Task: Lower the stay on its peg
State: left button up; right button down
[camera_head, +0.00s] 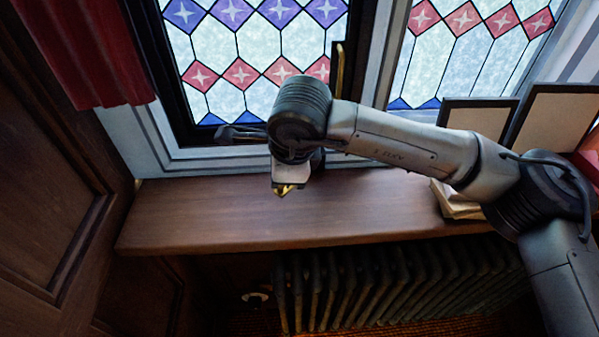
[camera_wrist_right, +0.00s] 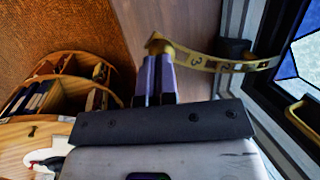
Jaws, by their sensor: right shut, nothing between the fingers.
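The brass stay (camera_wrist_right: 205,62) is a curved strip with dark number marks in the right wrist view. It runs from a pointed end by my fingertips rightward past a dark block (camera_wrist_right: 235,48) to the window frame. In the head view only a brass tip (camera_head: 287,189) shows below my wrist, over the sill. My right gripper (camera_wrist_right: 157,62) has purple fingers shut together, with nothing between them, close beside the stay's pointed end; contact is unclear. No peg can be clearly made out. My left gripper is not in view.
The wooden sill (camera_head: 200,215) is clear on the left. A radiator (camera_head: 390,285) is below. A brass window handle (camera_head: 340,70) is behind my arm. A red curtain (camera_head: 85,55) hangs left.

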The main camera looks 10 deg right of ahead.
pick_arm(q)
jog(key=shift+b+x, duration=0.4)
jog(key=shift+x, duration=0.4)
pick_arm(e)
jog(key=shift+s+f, duration=0.15)
jog(key=shift+f, duration=0.75)
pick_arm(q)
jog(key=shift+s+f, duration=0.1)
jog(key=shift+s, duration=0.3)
pick_arm(e)
jog(key=v, duration=1.5)
jog(key=shift+s+a, duration=0.15)
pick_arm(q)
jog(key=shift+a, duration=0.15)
pick_arm(e)
jog(key=shift+r, duration=0.1)
